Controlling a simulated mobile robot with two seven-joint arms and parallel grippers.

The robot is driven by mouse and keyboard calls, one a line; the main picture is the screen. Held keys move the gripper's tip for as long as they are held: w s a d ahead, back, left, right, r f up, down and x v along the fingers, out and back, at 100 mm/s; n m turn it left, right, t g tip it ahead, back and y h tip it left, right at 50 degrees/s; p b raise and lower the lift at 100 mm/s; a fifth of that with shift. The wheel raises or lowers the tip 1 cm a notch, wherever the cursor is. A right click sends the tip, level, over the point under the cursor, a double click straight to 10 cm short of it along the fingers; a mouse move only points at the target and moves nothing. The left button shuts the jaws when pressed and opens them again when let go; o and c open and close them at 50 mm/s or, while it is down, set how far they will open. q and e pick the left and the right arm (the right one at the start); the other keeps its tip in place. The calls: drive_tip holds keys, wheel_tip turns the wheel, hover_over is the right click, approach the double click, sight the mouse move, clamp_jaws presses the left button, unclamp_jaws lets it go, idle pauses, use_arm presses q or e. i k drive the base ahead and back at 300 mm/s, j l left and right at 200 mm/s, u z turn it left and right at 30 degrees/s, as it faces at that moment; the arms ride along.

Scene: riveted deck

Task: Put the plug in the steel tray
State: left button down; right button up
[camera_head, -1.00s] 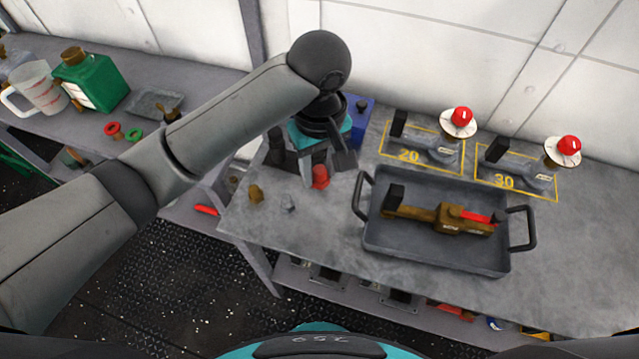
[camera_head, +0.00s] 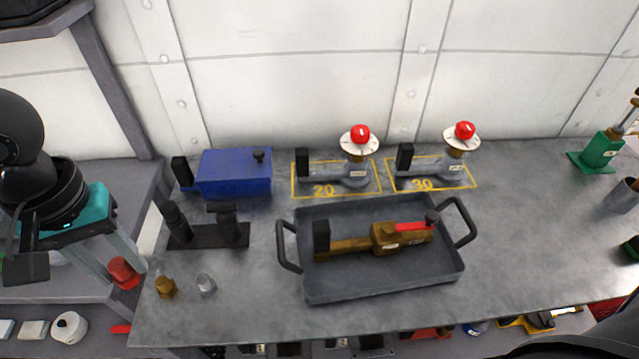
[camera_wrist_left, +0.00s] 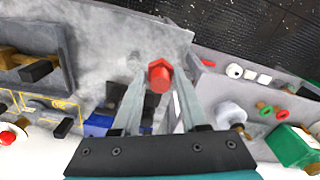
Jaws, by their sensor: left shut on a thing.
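A red hex-headed plug (camera_head: 124,272) is between the fingertips of my left gripper (camera_head: 121,265), at the bench's left edge. In the left wrist view the plug (camera_wrist_left: 160,75) sits between the two fingers, which are shut on it. The steel tray (camera_head: 295,292) is a grey, two-handled tray to the right of the gripper, apart from it. A brass valve fitting (camera_head: 350,246) with a red lever lies in the tray. My right gripper is not in view.
A brass plug (camera_head: 165,287) and a grey plug (camera_head: 205,284) stand on the bench left of the tray. A black stand (camera_head: 208,236) and a blue box (camera_head: 235,173) are behind them. Two red-knobbed valves (camera_head: 335,174) (camera_head: 430,168) stand behind the tray.

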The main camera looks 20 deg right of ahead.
sight(365, 277)
drive_tip(key=k+l+z, duration=0.1)
drive_tip(key=z, duration=0.3)
drive_tip(key=l+z, duration=0.35)
drive_tip(key=k+l+z, duration=0.1)
drive_tip(key=z, duration=0.3)
drive_tip(key=l, duration=0.1)
